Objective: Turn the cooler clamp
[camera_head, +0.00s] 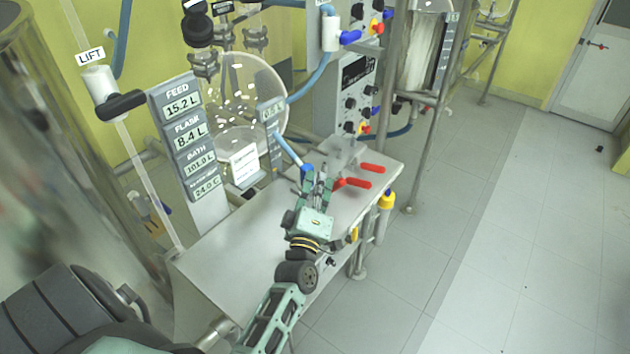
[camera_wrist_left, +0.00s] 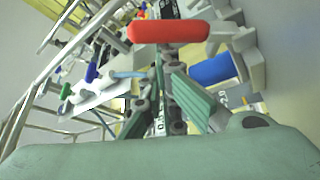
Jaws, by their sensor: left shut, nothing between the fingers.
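Two red clamp handles show at the right end of the steel table in the head view: an upper one (camera_head: 372,168) and a lower one (camera_head: 357,183). No label tells which belongs to the cooler clamp. My left gripper (camera_head: 317,178) is just left of the lower handle, its fingers pointing away from me. It is shut and empty. In the left wrist view a red handle (camera_wrist_left: 168,31) lies across the top, beyond the green fingers (camera_wrist_left: 165,100). Grey clamp parts are partly hidden by the gripper. My right gripper is not in view.
A blue hose with a blue fitting (camera_head: 306,170) ends close beside the gripper. The round glass vessel (camera_head: 240,100) and the readout panel (camera_head: 182,135) stand behind and left. The steel table (camera_head: 235,258) is bare at its near left.

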